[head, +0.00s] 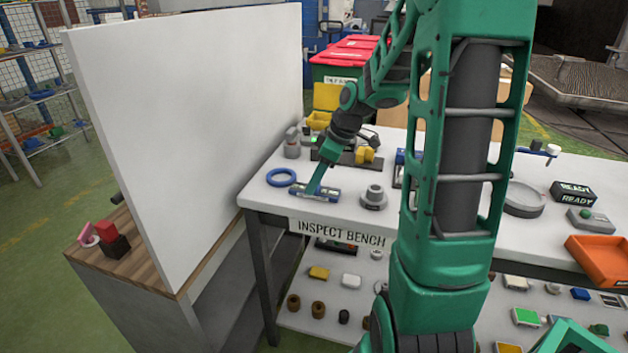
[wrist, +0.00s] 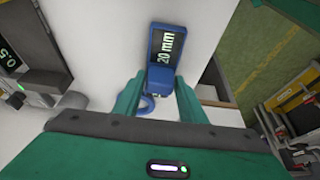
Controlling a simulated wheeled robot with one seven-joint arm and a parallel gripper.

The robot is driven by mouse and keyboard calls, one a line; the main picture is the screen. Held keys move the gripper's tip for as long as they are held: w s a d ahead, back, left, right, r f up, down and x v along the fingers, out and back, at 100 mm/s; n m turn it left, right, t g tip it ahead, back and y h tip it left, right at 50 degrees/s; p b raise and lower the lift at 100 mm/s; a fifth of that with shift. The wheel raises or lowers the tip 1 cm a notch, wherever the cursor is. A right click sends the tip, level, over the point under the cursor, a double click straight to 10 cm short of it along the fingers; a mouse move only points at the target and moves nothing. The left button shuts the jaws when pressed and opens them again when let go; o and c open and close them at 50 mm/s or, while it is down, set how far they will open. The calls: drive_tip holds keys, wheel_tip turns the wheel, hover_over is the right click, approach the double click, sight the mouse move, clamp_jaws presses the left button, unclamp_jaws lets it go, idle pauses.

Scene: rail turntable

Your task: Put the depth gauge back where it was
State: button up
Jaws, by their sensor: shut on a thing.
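The depth gauge, a blue block with a dark display (head: 322,195), is at the front left corner of the white inspection bench top (head: 345,216). In the wrist view the gauge (wrist: 166,45) reads "20 mm". My gripper (head: 314,184) comes down on it from above. In the wrist view the fingers of my gripper (wrist: 159,84) are shut on the narrow blue part of the gauge. I cannot tell whether the gauge rests on the bench or hangs just above it.
A blue ring (head: 281,177) lies left of the gauge, and a grey round stepped piece (head: 374,197) stands to its right. A tall white panel (head: 190,130) rises left of the bench. An orange tray (head: 600,258) is at the right. The lower shelf holds several small parts.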

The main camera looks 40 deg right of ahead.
drive_tip(key=o, duration=1)
drive_tip(key=shift+c, duration=0.2)
drive_tip(key=v, duration=1.1)
drive_tip(key=s+a+f+m+g+h, duration=0.1)
drive_tip(key=s+a+f+m, duration=0.1)
drive_tip(key=s+m, duration=0.5)
drive_tip(key=s+a+f+m+g+h, duration=0.1)
drive_tip(key=s+m, duration=0.6)
drive_tip(key=s, duration=1.1)
wheel_tip(320, 180, down, 3)
drive_tip(key=shift+s+a+g+h, duration=0.15)
drive_tip(key=shift+a+g+h, duration=0.15)
drive_tip(key=shift+a+g, duration=0.7)
drive_tip(key=shift+a, duration=0.2)
